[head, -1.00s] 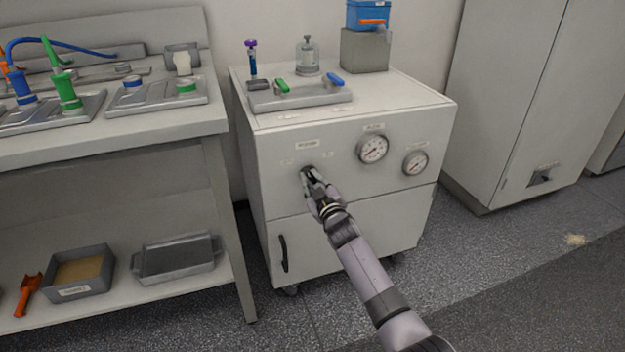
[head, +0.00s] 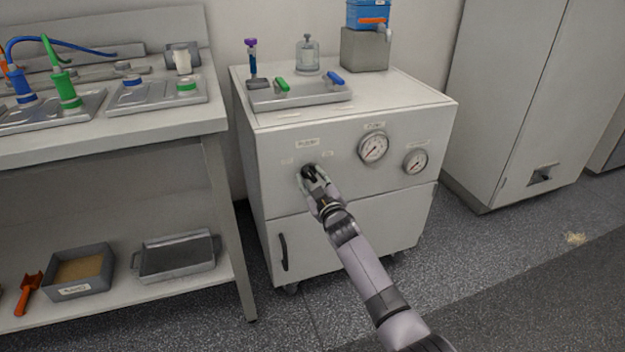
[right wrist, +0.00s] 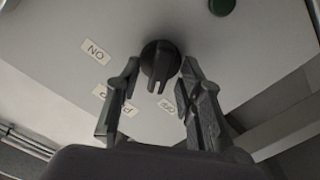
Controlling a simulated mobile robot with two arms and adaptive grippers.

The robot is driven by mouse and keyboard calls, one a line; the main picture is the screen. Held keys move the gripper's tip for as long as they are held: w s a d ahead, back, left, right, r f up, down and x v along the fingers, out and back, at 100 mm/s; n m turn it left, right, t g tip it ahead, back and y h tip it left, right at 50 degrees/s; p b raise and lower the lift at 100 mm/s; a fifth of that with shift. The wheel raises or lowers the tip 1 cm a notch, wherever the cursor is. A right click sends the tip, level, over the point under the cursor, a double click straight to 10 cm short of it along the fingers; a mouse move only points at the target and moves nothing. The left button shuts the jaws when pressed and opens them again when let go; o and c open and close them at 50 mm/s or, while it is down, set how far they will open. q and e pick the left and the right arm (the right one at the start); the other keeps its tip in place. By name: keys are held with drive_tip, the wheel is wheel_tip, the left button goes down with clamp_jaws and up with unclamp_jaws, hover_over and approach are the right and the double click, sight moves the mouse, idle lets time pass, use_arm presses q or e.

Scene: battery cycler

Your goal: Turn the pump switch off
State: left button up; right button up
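The pump switch is a black round knob (head: 309,171) on the front of the white cabinet (head: 400,210). In the right wrist view the knob (right wrist: 160,58) shows a raised grip whose end points toward the OFF label (right wrist: 167,103). The ON label (right wrist: 95,51) is off to the left. My right gripper (head: 309,177) is at the knob. In the right wrist view its two fingers (right wrist: 158,72) stand open on either side of the knob, with gaps visible. My left gripper is in no view.
Two gauges (head: 373,148) sit right of the knob. A tray (head: 300,97) with green and blue handles is on the cabinet top. A bench (head: 110,150) stands at left. A dark green round part (right wrist: 222,5) is near the knob.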

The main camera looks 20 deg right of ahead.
drive_tip(key=s, duration=1.2)
drive_tip(key=shift+d, duration=0.2)
